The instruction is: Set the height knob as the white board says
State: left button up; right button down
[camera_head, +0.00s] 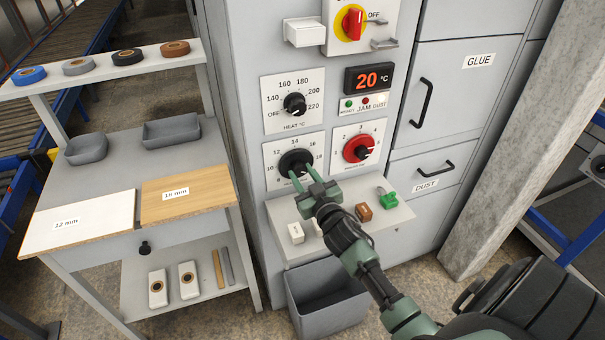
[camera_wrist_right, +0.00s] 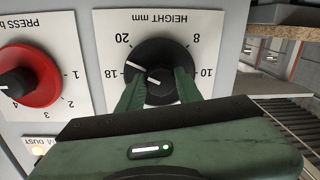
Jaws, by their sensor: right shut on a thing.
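The height knob (camera_head: 296,160) is black, on a white dial plate at the lower left of the panel; it also shows upside down in the right wrist view (camera_wrist_right: 160,62). My right gripper (camera_head: 301,174) is shut on it, a finger on each side (camera_wrist_right: 157,90). In the right wrist view its white mark points toward the 18 and 20 side; the exact reading is unclear. The white board (camera_head: 82,222) lies on the left table, labelled 12 mm. A wood-coloured board (camera_head: 195,197) beside it is labelled 18 mm. My left gripper is out of view.
The red pressure knob (camera_head: 358,149) is just right of the height dial, and the heat knob (camera_head: 295,103) is above. A small shelf (camera_head: 378,222) with several blocks juts out below. A grey bin (camera_head: 325,297) stands under it.

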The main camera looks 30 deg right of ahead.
jog(key=n, duration=0.4)
jog(key=shift+r+p, duration=0.15)
jog(key=shift+p, duration=0.2)
jog(key=n, duration=0.4)
jog(key=shift+g+h, duration=0.3)
jog(key=n, duration=0.7)
jog(key=shift+r+n+h, duration=0.1)
jog(key=shift+n+h, duration=0.2)
jog(key=shift+n, duration=0.1)
jog(key=n, duration=0.4)
jog(key=shift+a, duration=0.1)
jog(key=n, duration=0.3)
jog(key=shift+n+h+p, duration=0.3)
jog(key=shift+n, duration=0.1)
jog(key=n, duration=0.4)
jog(key=shift+a+p, duration=0.1)
jog(key=shift+p, duration=0.2)
jog(key=shift+n, duration=1.5)
